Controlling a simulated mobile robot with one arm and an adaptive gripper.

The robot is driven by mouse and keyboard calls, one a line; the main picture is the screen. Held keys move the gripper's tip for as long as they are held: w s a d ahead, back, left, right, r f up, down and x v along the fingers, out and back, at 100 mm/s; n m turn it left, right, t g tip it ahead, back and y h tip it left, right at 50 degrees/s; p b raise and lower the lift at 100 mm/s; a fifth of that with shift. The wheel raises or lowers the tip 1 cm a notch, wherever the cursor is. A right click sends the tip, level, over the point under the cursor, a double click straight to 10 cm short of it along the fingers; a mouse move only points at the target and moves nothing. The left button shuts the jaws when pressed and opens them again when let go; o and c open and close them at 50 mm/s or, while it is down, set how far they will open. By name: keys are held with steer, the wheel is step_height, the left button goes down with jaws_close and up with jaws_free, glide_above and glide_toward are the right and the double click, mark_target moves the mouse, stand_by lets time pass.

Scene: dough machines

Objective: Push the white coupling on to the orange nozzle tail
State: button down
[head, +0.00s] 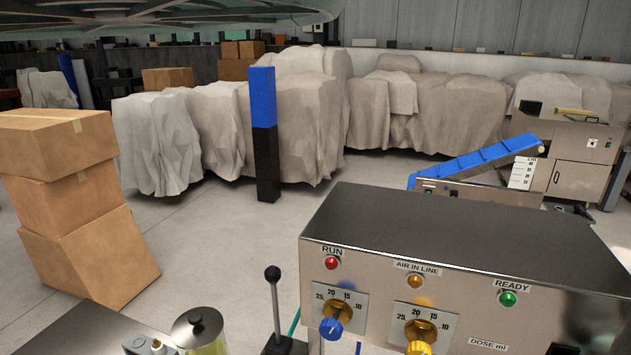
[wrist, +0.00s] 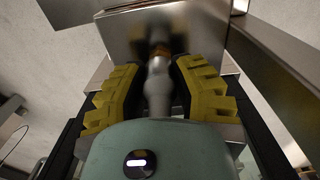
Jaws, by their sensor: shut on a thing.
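My gripper (wrist: 162,72) shows in the wrist view, with yellow ribbed pads on both fingers. It is shut on the white coupling (wrist: 157,88), a pale, rounded piece between the pads. Just beyond the coupling, in line with it, is a small orange-brown part (wrist: 159,52), which looks like the nozzle tail. It is dark and blurred there, and I cannot tell whether the coupling touches it or is around it. In the head view I see neither my gripper, the coupling nor the nozzle tail.
A metal panel (wrist: 200,22) stands close beyond my fingertips. In the head view, a steel machine (head: 460,250) with dials and lamps fills the front right. A black-knobbed lever (head: 274,300) and a lidded jar (head: 200,330) stand left of it. Cartons (head: 65,200) are stacked at left.

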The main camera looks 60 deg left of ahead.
steer(key=shift+a, duration=0.1)
steer(key=shift+r+p, duration=1.1)
steer(key=shift+p, duration=0.1)
steer(key=shift+r, duration=0.1)
step_height(320, 180, up, 6)
steer(key=p, duration=0.6)
steer(key=shift+r+p, duration=0.15)
steer(key=shift+p, duration=0.25)
